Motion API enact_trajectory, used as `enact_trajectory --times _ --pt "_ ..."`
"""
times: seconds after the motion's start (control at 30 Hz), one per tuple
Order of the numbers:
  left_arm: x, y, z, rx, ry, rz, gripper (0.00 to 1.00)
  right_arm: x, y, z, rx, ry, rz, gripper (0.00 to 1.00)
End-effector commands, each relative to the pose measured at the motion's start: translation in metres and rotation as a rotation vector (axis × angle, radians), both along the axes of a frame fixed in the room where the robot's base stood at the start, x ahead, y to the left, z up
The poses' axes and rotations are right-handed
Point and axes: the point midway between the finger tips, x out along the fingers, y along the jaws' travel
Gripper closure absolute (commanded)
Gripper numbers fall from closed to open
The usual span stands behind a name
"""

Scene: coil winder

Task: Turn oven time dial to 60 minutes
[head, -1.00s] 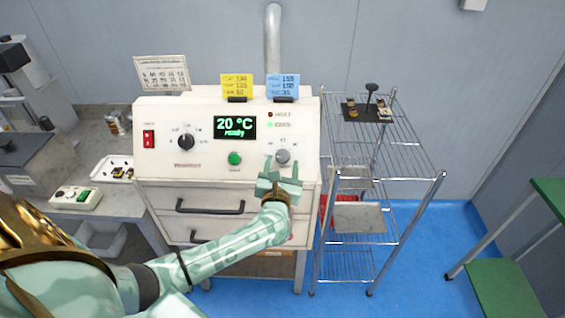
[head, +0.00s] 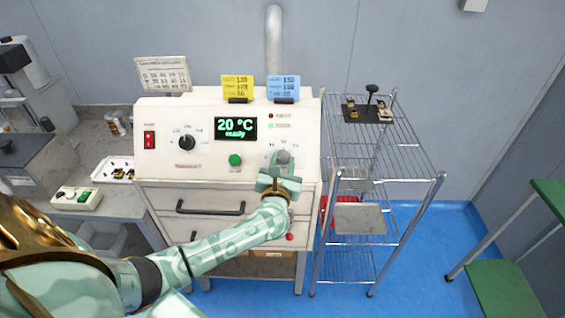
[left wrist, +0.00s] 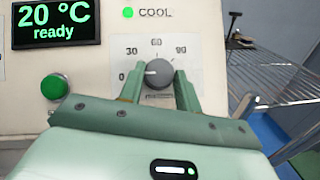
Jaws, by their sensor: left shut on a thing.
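The oven time dial is a grey knob (left wrist: 158,74) on a plate marked 0, 30, 60 and 90 in the left wrist view. Its white pointer line points left, close to the 0 mark. In the head view the dial (head: 283,157) sits at the right of the oven's front panel. My left gripper (left wrist: 160,88) is shut on the dial, one green finger on each side of it. It also shows in the head view (head: 282,170), right at the panel. My right gripper is not in view.
The oven (head: 160,115) has a display (head: 236,128) reading 20 °C ready, a green button (head: 235,160), a red switch (head: 149,139) and a second, black dial (head: 186,142). A wire rack (head: 410,160) stands close at the right.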

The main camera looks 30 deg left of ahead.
Motion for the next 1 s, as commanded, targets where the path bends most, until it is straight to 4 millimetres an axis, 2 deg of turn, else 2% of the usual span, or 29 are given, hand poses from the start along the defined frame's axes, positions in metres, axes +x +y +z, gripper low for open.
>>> enact_trajectory --times 0.37,1.0 --pt "-0.002 0.004 0.005 0.178 0.108 -0.159 0.89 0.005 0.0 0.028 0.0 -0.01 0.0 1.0" --pt "-0.002 0.011 0.011 0.587 0.358 -0.534 0.89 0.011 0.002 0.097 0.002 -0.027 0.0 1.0"
